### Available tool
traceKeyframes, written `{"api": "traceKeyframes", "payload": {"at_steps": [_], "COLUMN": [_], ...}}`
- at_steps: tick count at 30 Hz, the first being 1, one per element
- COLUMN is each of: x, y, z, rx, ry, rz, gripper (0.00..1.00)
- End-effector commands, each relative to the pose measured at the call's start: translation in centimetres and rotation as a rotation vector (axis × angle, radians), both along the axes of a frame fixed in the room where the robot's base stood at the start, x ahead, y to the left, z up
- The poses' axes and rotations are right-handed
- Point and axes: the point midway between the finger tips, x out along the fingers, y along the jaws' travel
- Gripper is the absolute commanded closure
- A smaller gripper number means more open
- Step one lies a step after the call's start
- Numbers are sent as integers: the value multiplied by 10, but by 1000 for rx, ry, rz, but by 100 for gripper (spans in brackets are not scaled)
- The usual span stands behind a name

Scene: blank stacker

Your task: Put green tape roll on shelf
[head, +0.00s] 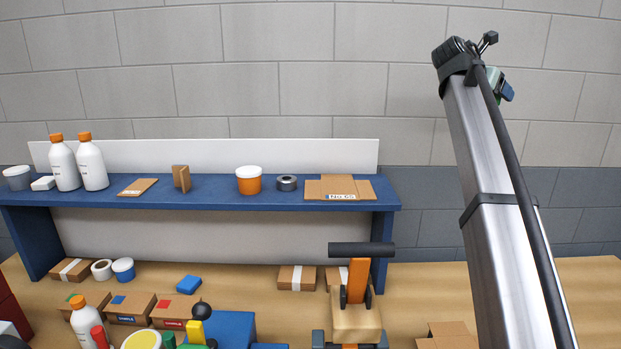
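The blue shelf (215,190) stands along the back of the bench. Its top holds several items, among them a dark grey tape roll (286,183). On the bench below its left part are a white tape roll (101,269) and a blue-sided tape roll (123,269), side by side. I cannot make out a green tape roll; the bottom edge of the picture cuts off the crowded front of the bench. My gripper cannot be made out in this view.
The shelf top has white bottles (91,165), an orange tub (249,181) and flat cardboard (340,188), with gaps between. Boxes, a blue block (189,285) and a wooden device with a dark bar (361,250) crowd the bench. A large metal link, apparently mine, rises at right.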

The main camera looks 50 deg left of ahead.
Motion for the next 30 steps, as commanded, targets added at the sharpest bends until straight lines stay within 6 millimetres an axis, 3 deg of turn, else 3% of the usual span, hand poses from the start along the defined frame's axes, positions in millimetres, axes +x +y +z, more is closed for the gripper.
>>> {"api": "traceKeyframes", "payload": {"at_steps": [1,3,12,23,30], "x": [-12,-27,-102,-207,-288], "y": [23,50,158,269,335], "z": [0,0,0,0,0], "rx": [0,0,0,0,1], "ry": [0,0,-1,-1,-2], "rz": [30,67,225,404,528], "gripper": [60,60,60,60,60]}}
